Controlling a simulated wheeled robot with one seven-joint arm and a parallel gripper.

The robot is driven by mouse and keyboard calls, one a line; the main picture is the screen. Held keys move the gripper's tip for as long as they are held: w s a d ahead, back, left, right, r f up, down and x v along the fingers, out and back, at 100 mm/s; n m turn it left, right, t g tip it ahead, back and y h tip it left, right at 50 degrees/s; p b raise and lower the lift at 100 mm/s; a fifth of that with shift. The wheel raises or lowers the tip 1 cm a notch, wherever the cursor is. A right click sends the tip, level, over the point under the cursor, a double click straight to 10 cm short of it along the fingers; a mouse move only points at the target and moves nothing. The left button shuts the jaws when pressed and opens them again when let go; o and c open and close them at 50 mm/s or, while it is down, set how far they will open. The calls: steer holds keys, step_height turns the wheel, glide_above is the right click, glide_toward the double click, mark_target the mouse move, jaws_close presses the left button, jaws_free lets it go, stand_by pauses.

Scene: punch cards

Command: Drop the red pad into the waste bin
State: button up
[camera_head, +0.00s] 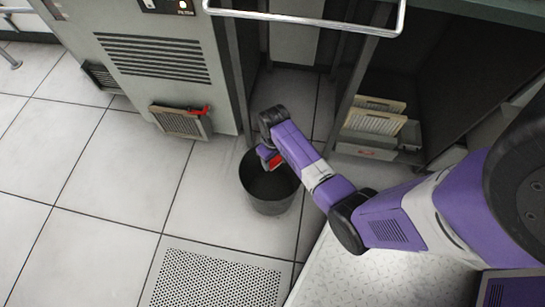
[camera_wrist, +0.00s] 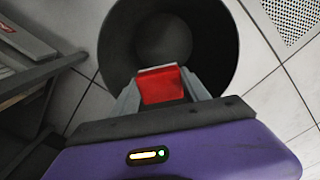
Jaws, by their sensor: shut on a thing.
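The red pad (camera_wrist: 161,86) is between the two fingers of my gripper (camera_wrist: 160,90) in the wrist view. My gripper is shut on it. The head view also shows a bit of the red pad (camera_head: 275,161) below the end of my arm. The waste bin (camera_head: 271,205) is a dark round bin standing on the floor tiles. The pad is over the bin's opening in both views. The wrist view looks down into the bin (camera_wrist: 118,40), and its inside looks empty where I can see it. My gripper (camera_head: 268,157) partly covers the bin's far rim in the head view.
A grey cabinet (camera_head: 155,60) with vents stands behind, with a red-handled filter panel (camera_head: 181,122) low on it. A shelf with cards (camera_head: 375,122) is to the right of the bin. A perforated floor tile (camera_head: 215,279) lies in front. The tiled floor at left is clear.

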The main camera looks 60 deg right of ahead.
steer(key=shift+f+b, duration=1.2)
steer(key=shift+f, duration=0.35)
steer(key=o, duration=1.4)
step_height(320, 180, up, 8)
steer(key=p, duration=0.3)
steer(key=shift+p, duration=0.3)
steer(key=shift+f, duration=0.1)
